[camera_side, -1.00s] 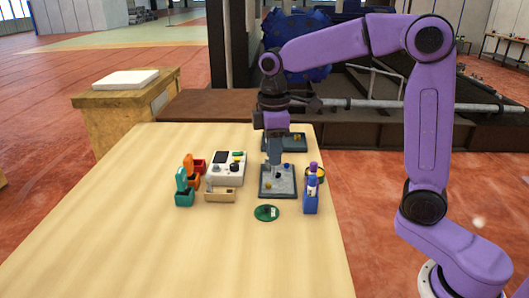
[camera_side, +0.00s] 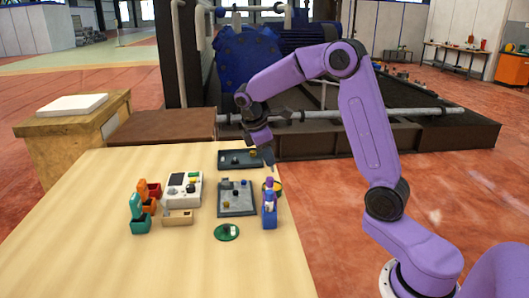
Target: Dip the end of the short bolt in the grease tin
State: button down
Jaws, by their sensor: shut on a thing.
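My gripper (camera_side: 269,163) points down over the right edge of the table, behind and above the blue holder. It is shut on what I take to be the short bolt, which is too small and dark to make out. A small round tin with yellow in it (camera_side: 278,186), which looks like the grease tin, stands below the gripper at the table's right side. The blue holder partly hides it. The gripper appears to be above the tin and apart from it.
The blue holder (camera_side: 270,218) with purple-topped items stands before the tin. To its left are a grey tray (camera_side: 236,211) with small parts, a green disc (camera_side: 227,232), a white device (camera_side: 184,189), a wooden box (camera_side: 178,217) and coloured bins. A dark tray (camera_side: 228,165) lies behind.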

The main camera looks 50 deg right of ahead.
jog(key=shift+f, duration=2.2)
jog(key=shift+f, duration=0.55)
jog(key=shift+r, duration=0.1)
jog(key=shift+r, duration=3.45)
jog(key=shift+f, duration=0.1)
